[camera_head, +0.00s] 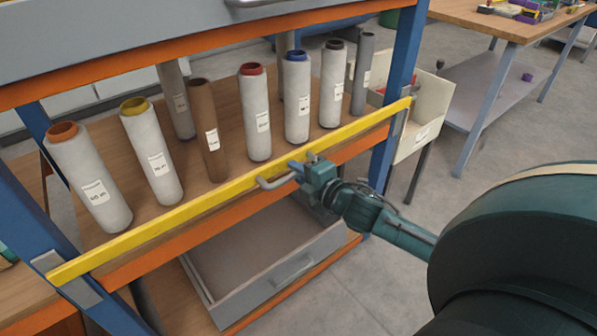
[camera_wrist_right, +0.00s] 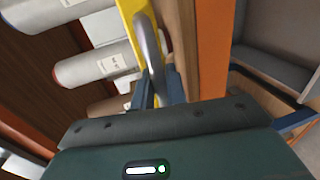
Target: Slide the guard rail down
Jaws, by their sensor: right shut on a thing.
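The yellow guard rail (camera_head: 190,208) runs across the front of the shelf of rolls, between the two blue posts, in the head view. It slopes up to the right in the picture. A grey handle (camera_head: 272,183) sticks out from its middle. My right gripper (camera_head: 303,168) is at the handle, shut on it. In the right wrist view the handle (camera_wrist_right: 150,50) passes between the fingers, with the yellow rail (camera_wrist_right: 131,22) just behind it. My left gripper is not in view.
Several labelled rolls, such as a white one with a red top (camera_head: 255,115) and a brown one (camera_head: 208,135), stand upright behind the rail. Below is an open grey drawer (camera_head: 285,275). A blue post (camera_head: 399,85) and a cream bin (camera_head: 428,110) are at the right.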

